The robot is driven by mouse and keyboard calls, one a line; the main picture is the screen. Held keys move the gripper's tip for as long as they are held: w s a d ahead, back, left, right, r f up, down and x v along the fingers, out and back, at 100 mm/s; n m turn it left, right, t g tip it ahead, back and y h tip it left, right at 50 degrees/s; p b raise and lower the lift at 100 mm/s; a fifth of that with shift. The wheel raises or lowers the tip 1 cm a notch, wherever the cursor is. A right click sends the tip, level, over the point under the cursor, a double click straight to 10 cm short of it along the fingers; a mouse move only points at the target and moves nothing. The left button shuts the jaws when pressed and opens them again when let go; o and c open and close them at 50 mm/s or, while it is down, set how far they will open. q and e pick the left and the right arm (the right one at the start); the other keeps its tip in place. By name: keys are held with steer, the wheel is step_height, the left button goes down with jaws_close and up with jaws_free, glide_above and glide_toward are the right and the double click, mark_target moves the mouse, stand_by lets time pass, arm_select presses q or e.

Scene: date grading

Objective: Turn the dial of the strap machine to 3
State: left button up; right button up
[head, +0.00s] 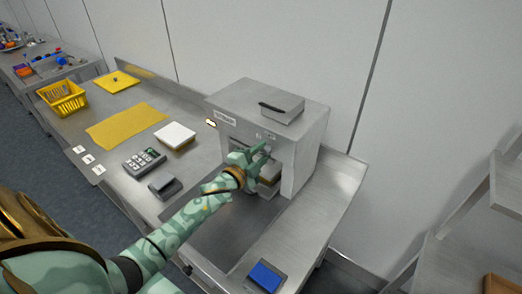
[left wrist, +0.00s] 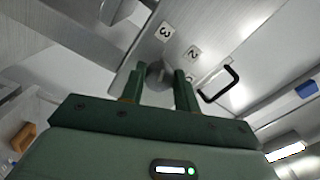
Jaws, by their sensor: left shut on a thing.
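The strap machine (head: 234,98) is a grey metal box on the steel bench. My left gripper (head: 262,149) reaches its front face and hides the dial in the head view. In the left wrist view, the dial (left wrist: 158,72) is a small grey knob between the two green fingers of my left gripper (left wrist: 160,82), which is shut on it. A label "3" (left wrist: 165,31) and a label "2" (left wrist: 193,52) are on the panel near the knob. I cannot tell which number the dial points to. My right gripper is not in view.
A black handle (left wrist: 219,84) is on the machine's face beside the fingers. The bench holds a white-topped scale (head: 175,134), a keypad (head: 144,160), a yellow mat (head: 125,124), a yellow basket (head: 64,98) and a blue pad (head: 266,277).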

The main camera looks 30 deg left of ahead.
arm_select(q)
steer(key=shift+n, duration=0.6)
steer(key=shift+n+p, duration=0.3)
steer(key=o, duration=1)
steer(key=shift+a, duration=0.1)
steer(key=shift+f, duration=0.1)
steer(key=s, duration=1.1)
steer(key=s+a+b, duration=0.1)
steer(key=s, duration=0.4)
steer(key=shift+s+a, duration=0.1)
steer(key=shift+s, duration=0.05)
